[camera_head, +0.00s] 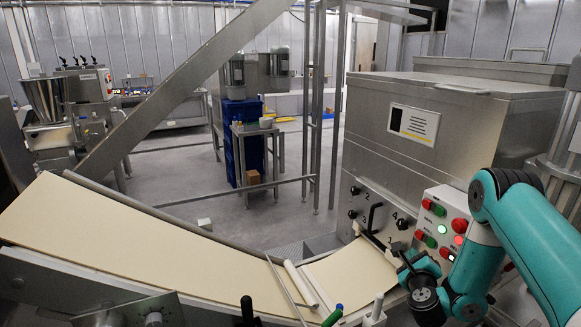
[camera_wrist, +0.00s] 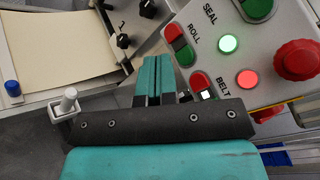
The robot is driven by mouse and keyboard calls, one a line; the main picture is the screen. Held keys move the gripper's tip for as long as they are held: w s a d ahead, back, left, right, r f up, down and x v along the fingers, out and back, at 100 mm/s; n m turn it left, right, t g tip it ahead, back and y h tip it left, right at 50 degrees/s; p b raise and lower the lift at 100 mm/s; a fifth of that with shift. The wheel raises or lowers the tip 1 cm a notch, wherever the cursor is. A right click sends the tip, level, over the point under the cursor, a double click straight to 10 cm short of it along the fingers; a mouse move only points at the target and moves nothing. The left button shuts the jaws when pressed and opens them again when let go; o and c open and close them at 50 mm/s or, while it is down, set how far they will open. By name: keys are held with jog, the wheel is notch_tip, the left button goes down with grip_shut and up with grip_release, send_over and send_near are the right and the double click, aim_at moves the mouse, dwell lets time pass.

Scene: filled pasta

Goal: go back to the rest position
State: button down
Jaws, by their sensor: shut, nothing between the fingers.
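My gripper (camera_wrist: 158,78) shows in the wrist view as two teal fingers closed side by side, with nothing between them. The fingers point toward the control panel (camera_wrist: 262,62), beside its left edge and near the lower red button. I cannot tell how far the fingertips are from the panel. In the head view my teal arm comes in from the right, and its dark wrist hangs low in front of the panel (camera_head: 431,243). The fingers are mostly hidden there.
The panel has SEAL, ROLL and BELT buttons, a lit green lamp (camera_wrist: 228,44), a lit red lamp (camera_wrist: 248,79) and a red knob (camera_wrist: 298,60). A cream sheet (camera_head: 150,240) runs along the belt. A white lever (camera_wrist: 68,101) and a blue-capped post (camera_wrist: 12,88) stand at left.

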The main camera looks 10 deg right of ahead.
jog(key=w+a+r+n+y+b, duration=0.2)
jog(key=w+a+r+n+y, duration=0.1)
jog(key=a+r+n+y, duration=0.5)
jog(key=s+a+r+n+g+y+b, duration=0.1)
jog(key=s+a+r+n+g+y, duration=0.15)
jog(key=a+n, duration=0.45)
jog(key=s+a+r+n+g+y+b, duration=0.1)
jog(key=s+a+r+n+g+y, duration=0.2)
jog(key=a, duration=0.5)
jog(key=s+a+r+n+g+y+b, duration=0.1)
jog(key=s+a+n+g, duration=0.2)
jog(key=s+n, duration=0.35)
jog(key=s+a+r+n+g+b, duration=0.2)
jog(key=s+a+n, duration=0.25)
jog(key=s, duration=0.25)
jog(key=s+d+n+g+h+b, duration=0.1)
jog(key=s+n, duration=0.3)
jog(key=s, duration=0.5)
jog(key=s+d+n+g+h+b, duration=0.1)
jog(key=s+d+n+g+h, duration=0.2)
jog(key=s, duration=0.7)
jog(key=shift+d+f+n+g, duration=0.3)
jog(key=shift+d+n+g, duration=0.35)
jog(key=shift+g, duration=0.1)
jog(key=shift+s, duration=0.1)
